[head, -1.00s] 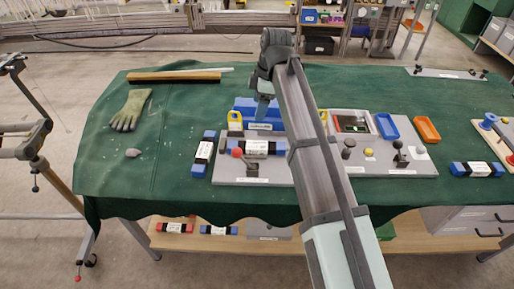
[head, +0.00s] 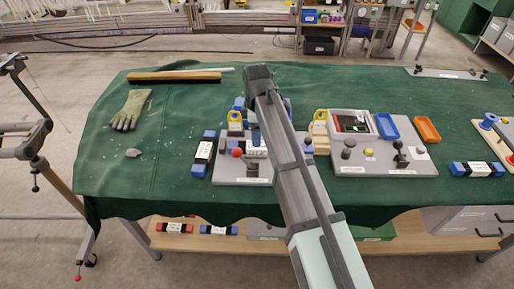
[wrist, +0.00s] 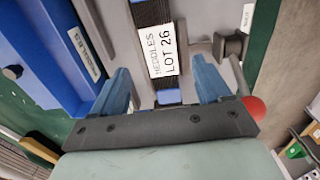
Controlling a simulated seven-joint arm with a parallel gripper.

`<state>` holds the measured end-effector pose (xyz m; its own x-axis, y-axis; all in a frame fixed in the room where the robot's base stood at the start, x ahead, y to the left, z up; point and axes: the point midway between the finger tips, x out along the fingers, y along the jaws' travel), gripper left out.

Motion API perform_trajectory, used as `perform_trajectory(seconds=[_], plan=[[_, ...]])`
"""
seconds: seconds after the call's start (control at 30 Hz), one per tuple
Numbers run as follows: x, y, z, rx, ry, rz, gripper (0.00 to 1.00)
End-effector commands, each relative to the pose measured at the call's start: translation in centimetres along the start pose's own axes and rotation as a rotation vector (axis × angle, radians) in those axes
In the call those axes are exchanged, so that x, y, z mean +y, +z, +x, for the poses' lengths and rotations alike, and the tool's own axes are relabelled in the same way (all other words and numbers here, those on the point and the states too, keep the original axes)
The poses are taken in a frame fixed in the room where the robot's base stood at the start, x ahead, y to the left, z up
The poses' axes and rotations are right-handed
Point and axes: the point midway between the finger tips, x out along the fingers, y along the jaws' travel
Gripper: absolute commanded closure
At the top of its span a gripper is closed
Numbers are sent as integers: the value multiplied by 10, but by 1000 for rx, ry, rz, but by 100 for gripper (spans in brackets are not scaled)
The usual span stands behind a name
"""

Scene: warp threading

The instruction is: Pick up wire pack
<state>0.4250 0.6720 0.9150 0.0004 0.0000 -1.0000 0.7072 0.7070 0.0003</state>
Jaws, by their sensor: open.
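A blue and black wire pack with a white label, "HEDDLES LOT 26" (wrist: 163,52), lies on a grey fixture plate (head: 228,173). My gripper (wrist: 163,75) is open, with one blue finger on each side of the pack in the wrist view. No clear contact shows. In the head view the gripper (head: 255,136) is low over the plate. Another blue pack (head: 203,152) lies left of the plate.
A red knob (wrist: 254,107) stands close to the right finger in the wrist view. A blue bin (wrist: 38,50) is at the left. A second grey fixture (head: 384,160) with knobs stands to the right. A glove (head: 130,110) lies at the left on the green cloth (head: 165,140).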

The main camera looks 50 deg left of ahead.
Motion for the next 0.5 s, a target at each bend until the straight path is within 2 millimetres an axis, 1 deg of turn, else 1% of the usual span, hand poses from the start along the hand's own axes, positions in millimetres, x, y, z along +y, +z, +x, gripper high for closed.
perform_trajectory(seconds=[0.13,0.23,0.5], plan=[[0,0,5,0,-1,0,23],[-1,0,12,0,-2,0,23],[-2,1,45,0,-1,-1,23]])
